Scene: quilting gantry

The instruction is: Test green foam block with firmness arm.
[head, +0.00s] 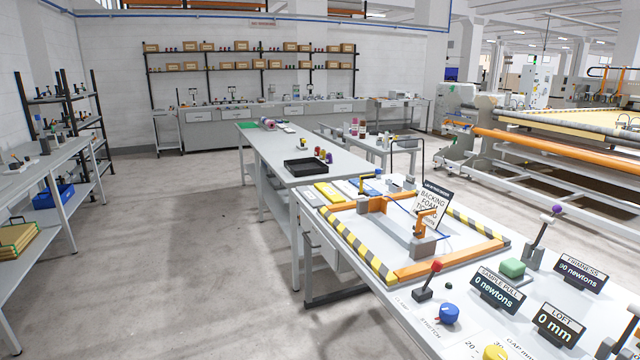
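Neither of my grippers is in view.
The sample pull display (497,289) reads 0 newtons and the loft display (560,325) reads 0 mm. A red-knobbed lever (430,280) and a blue knob (447,314) stand in front. A striped orange frame (445,262) lies behind. Open floor (200,260) is at left.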

